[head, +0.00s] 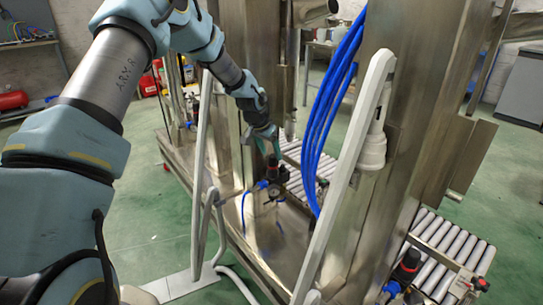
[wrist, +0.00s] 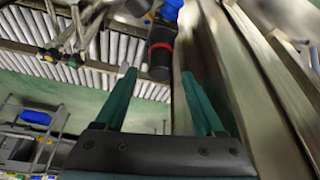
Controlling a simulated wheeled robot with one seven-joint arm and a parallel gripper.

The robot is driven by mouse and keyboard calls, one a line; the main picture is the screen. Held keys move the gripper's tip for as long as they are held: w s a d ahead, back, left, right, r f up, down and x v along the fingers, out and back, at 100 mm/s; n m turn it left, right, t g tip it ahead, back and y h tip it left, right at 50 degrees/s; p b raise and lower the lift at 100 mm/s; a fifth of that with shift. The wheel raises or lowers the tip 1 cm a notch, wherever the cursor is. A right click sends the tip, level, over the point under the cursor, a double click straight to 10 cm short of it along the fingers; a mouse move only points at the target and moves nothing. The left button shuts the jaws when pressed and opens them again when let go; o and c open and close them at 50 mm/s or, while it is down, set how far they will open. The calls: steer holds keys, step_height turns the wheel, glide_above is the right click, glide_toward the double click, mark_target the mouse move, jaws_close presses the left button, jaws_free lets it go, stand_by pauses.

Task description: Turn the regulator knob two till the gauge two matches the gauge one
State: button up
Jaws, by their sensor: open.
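A black regulator knob with a red ring (head: 277,170) stands on the machine's metal base near the middle of the head view. A small round gauge (head: 271,195) sits just below it. My gripper (head: 272,148) is just above this knob. In the wrist view my gripper (wrist: 158,76) has its two green fingers apart and empty. The black knob (wrist: 160,52) shows just beyond and between the fingertips. A second regulator knob (head: 407,265), black with a red ring, stands at the lower right. The gauge readings are too small to tell, and no label shows which is two.
Steel columns (head: 425,110) rise close right of my gripper. Blue hoses (head: 335,100) hang beside them, near a white slanted bar (head: 345,170). Roller conveyors (head: 450,245) lie behind and at lower right. Green floor (head: 140,190) is open at left.

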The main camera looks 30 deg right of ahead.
steer(key=v, duration=0.8)
steer(key=shift+r, duration=0.3)
steer(key=s+a+r+n+y, duration=0.1)
steer(key=a+r+n+y, duration=0.15)
steer(key=a, duration=1.25)
steer(key=s+a+r+n+y, duration=0.1)
steer(key=s+a+n, duration=0.2)
steer(key=s+a, duration=0.45)
steer(key=s+a+n, duration=0.3)
steer(key=s+a, duration=0.1)
steer(key=a, duration=0.6)
steer(key=s+a+r+n+y, duration=0.1)
steer(key=s+a+n, duration=0.3)
steer(key=s+a, duration=0.3)
step_height(320, 180, up, 15)
steer(key=w+a+p, duration=0.1)
steer(key=p, duration=1.4)
steer(key=shift+w+m, duration=0.35)
steer(key=shift+w, duration=0.05)
steer(key=shift+h, duration=0.25)
